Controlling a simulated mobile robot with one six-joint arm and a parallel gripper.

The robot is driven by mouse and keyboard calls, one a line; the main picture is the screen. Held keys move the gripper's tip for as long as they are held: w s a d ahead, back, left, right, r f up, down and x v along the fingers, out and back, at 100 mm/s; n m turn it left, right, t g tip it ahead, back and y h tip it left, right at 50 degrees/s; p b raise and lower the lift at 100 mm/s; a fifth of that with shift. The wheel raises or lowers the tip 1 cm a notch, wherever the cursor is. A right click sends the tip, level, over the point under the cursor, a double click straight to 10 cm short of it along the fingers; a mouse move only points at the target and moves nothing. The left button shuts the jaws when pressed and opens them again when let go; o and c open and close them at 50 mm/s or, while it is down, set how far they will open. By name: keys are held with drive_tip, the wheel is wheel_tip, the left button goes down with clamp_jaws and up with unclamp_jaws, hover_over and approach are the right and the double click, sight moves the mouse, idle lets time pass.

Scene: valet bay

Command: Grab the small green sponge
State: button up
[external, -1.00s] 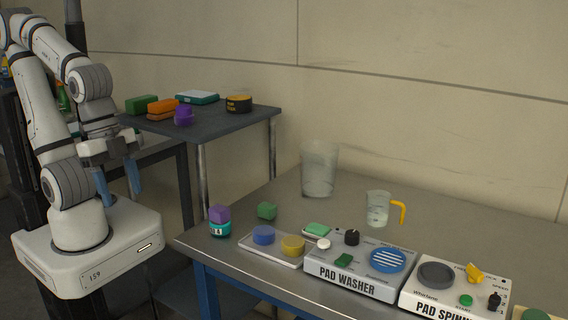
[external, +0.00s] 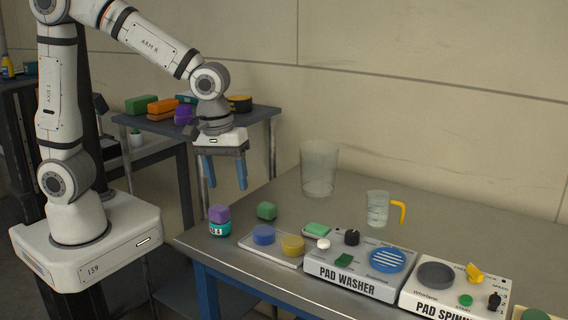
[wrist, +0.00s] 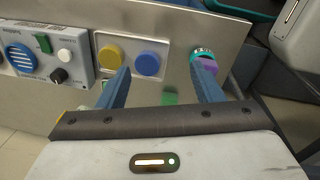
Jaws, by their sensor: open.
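The small green sponge (external: 267,211) is a little block on the steel table, behind the white tray and right of a teal jar with a purple block on top (external: 219,221). In the wrist view the sponge (wrist: 170,97) shows low between the two blue fingers, close to the gripper's dark edge. My gripper (external: 226,187) is open and empty, pointing down. In the external view it hangs above and left of the sponge, apart from it. The fingers also show in the wrist view (wrist: 160,70).
The white tray (external: 252,248) holds a blue and a yellow round pad. The pad washer (external: 362,280) stands right of it, with a pale green pad (external: 317,230) near its back left corner. A clear bin (external: 319,168) and a jug (external: 377,208) stand behind.

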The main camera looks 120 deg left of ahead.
drive_tip(key=a+f+n, duration=0.3)
drive_tip(key=a+n, duration=0.4)
drive_tip(key=a, duration=0.2)
drive_tip(key=n+g+p, duration=0.1)
drive_tip(key=n, duration=0.7)
hover_over(267, 205)
drive_tip(key=shift+h, duration=0.3)
drive_tip(key=f, duration=0.5)
drive_tip(key=shift+w+a+f, duration=0.2)
drive_tip(key=shift+w+a, duration=0.05)
drive_tip(key=shift+s+a+f, duration=0.1)
drive_tip(key=shift+a+f, duration=0.05)
drive_tip(key=shift+f, duration=0.15)
drive_tip(key=f, duration=0.2)
drive_tip(key=f+p, duration=0.1)
drive_tip(key=f, duration=0.2)
drive_tip(key=f+p, duration=0.1)
drive_tip(key=f, duration=0.1)
drive_tip(key=shift+s+d+f, duration=0.2)
drive_tip(key=shift+d+f, duration=0.05)
drive_tip(key=shift+d, duration=0.05)
drive_tip(key=shift+c, duration=0.4)
drive_tip(key=c, duration=1)
